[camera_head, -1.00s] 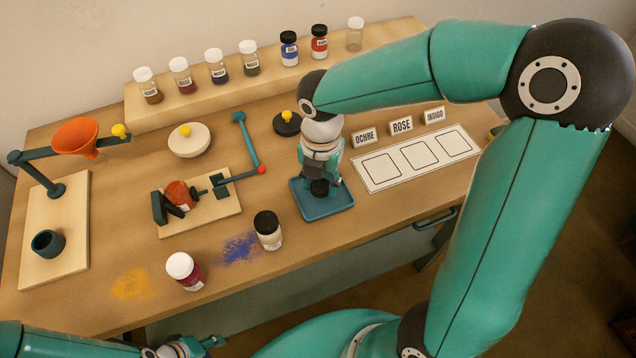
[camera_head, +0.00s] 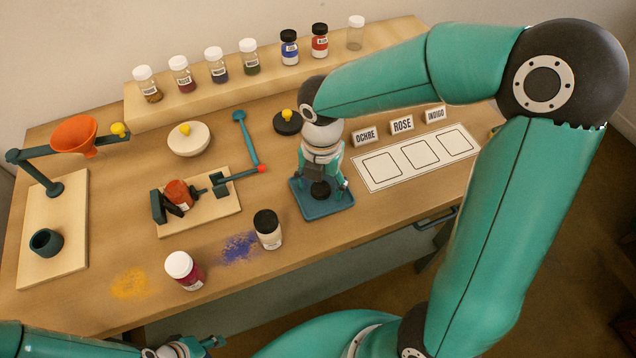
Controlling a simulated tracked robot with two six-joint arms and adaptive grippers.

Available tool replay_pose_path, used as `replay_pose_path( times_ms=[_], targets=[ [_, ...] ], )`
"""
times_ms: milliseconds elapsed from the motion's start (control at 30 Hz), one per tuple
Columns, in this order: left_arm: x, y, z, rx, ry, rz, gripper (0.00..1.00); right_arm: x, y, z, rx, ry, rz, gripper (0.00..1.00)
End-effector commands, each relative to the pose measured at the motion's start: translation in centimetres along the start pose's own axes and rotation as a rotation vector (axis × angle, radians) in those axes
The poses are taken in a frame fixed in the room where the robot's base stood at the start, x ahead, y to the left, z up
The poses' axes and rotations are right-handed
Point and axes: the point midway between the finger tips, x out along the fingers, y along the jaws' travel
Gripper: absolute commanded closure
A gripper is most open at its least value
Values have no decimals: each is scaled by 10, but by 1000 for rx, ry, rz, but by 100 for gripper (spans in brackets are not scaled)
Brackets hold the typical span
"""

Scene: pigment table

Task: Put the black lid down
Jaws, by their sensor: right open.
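A small black lid (camera_head: 320,190) lies in the blue tray (camera_head: 314,211) near the middle of the table. My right gripper (camera_head: 323,183) points down right over the tray. Its fingers are spread to either side of the lid, and it appears to hold nothing. The gripper hides part of the tray's back. My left gripper (camera_head: 211,343) is at the bottom edge, off the table's front, small and partly cut off; its jaw state is unclear.
A black-capped jar (camera_head: 268,231) and a white-capped jar (camera_head: 184,270) stand in front, near blue and yellow powder spills. A clamp stand (camera_head: 180,194) is left of the tray. A card with three squares (camera_head: 416,158) lies to its right. Several jars line the back shelf.

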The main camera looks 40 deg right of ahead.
Motion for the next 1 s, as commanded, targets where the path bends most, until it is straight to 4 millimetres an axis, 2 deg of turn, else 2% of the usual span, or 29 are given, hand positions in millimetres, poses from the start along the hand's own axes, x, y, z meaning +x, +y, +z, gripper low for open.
replay_pose_path(
  times_ms=[267,700,833,1000],
  targets=[
    [-6,2,0,0,0,0,60,-15,1,0,0,-2,3,33],
    [-13,5,0,0,0,0,60,-100,1,0,-1,-2,4,33],
    [-14,5,0,0,0,0,60,-118,2,0,-2,-2,3,33],
    [-14,5,0,0,0,0,60,-128,1,0,-2,0,1,33]
  ],
)
